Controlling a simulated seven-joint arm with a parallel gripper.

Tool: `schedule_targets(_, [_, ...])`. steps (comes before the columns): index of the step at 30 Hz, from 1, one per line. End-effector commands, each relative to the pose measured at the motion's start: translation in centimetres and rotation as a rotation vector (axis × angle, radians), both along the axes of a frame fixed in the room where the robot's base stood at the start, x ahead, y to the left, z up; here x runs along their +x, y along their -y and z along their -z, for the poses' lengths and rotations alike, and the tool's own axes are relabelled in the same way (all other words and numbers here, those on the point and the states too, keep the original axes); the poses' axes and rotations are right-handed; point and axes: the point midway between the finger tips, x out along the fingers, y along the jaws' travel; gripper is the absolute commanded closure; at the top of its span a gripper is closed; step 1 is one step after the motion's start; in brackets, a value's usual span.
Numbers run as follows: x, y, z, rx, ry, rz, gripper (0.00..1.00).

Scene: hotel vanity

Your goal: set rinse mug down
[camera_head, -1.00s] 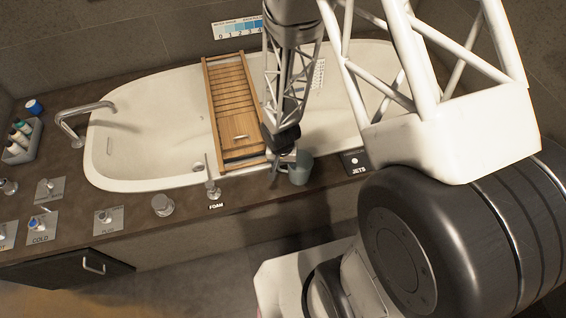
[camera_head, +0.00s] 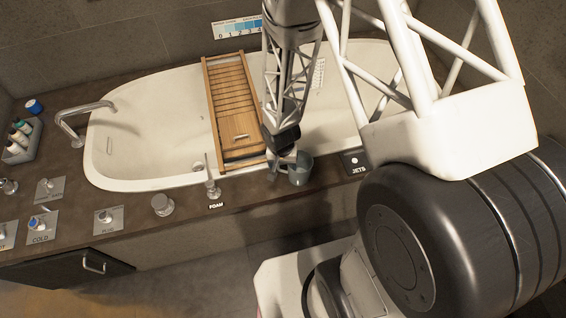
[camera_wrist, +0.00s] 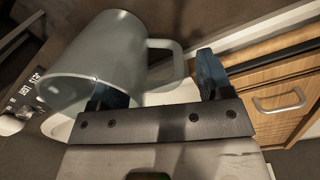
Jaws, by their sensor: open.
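The rinse mug (camera_head: 302,173) is grey-green. In the head view it is at the front rim of the bathtub, beside the dark deck. My gripper (camera_head: 283,166) is just left of it. In the wrist view the mug (camera_wrist: 105,58) fills the upper left, with its handle (camera_wrist: 168,62) pointing right. My gripper (camera_wrist: 160,88) is open, its two dark blue fingers apart. The handle appears in the gap between them, and the left finger overlaps the mug's side. I cannot tell whether they touch, or whether the mug's base rests fully on the deck.
A wooden bath caddy (camera_head: 228,95) lies across the white tub (camera_head: 140,130), left of my gripper. The JETS panel (camera_head: 355,162) is close right of the mug. The FOAM lever (camera_head: 212,190) and a round knob (camera_head: 162,204) stand on the deck to the left.

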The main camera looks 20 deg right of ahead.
Motion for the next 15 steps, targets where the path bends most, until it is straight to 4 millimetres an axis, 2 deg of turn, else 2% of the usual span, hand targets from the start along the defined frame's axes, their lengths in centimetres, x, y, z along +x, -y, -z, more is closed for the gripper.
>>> schedule_targets(8, [0.1, 0.0, -1.2, 0.0, 0.002, 0.0, 0.27])
schedule_targets(15, [0.1, -0.2, -3.9, 0.0, 0.002, -0.001, 0.27])
